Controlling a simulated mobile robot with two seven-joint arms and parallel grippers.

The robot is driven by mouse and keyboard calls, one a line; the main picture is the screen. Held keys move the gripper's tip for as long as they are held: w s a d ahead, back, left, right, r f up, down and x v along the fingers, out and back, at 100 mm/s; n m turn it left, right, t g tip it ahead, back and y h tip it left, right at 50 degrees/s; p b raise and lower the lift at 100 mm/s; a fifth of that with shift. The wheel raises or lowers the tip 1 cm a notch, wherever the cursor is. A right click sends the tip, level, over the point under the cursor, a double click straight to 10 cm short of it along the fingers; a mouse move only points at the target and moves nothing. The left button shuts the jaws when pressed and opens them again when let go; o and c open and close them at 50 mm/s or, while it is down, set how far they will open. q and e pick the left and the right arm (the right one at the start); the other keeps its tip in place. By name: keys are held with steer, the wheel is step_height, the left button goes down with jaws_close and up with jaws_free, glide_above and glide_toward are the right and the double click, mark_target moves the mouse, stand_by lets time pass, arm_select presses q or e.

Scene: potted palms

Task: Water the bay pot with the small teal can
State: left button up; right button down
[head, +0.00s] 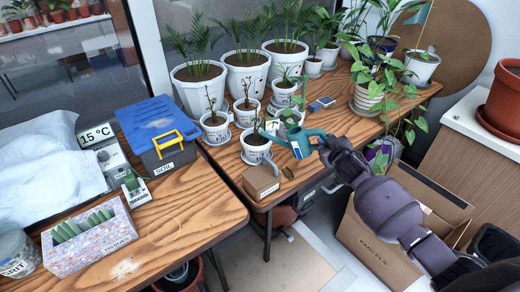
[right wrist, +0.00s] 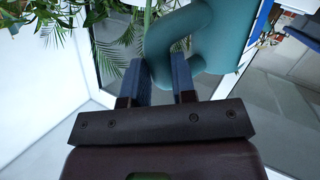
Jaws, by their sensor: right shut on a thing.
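The small teal can (head: 301,146) is held above the right-hand table, and its body and curved handle (right wrist: 178,42) fill the top of the right wrist view. My right gripper (head: 326,152) is shut on the handle, with a finger on each side in the right wrist view (right wrist: 160,85). The spout points left, its tip above or near a small labelled white pot (head: 256,156) with a thin seedling. Other small labelled white pots (head: 215,134) stand behind it. The labels are too small to read, so I cannot tell which is the bay pot. My left gripper is out of view.
Large white palm pots (head: 247,78) line the back. A small cardboard box (head: 261,184) sits at the table's front edge. A parcel box (head: 375,248) stands below my right arm.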

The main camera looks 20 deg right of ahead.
arm_select(q)
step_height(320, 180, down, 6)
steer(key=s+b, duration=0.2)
steer(key=b, duration=0.2)
arm_select(e)
step_height(320, 180, down, 5)
steer(key=m+t, duration=0.1)
arm_select(q)
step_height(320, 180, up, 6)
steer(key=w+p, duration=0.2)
steer(key=p, duration=0.2)
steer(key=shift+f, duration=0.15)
arm_select(e)
steer(key=shift+y, duration=0.3)
steer(key=r, duration=0.5)
steer(key=shift+s+d+r, duration=0.15)
steer(key=shift+d, duration=0.05)
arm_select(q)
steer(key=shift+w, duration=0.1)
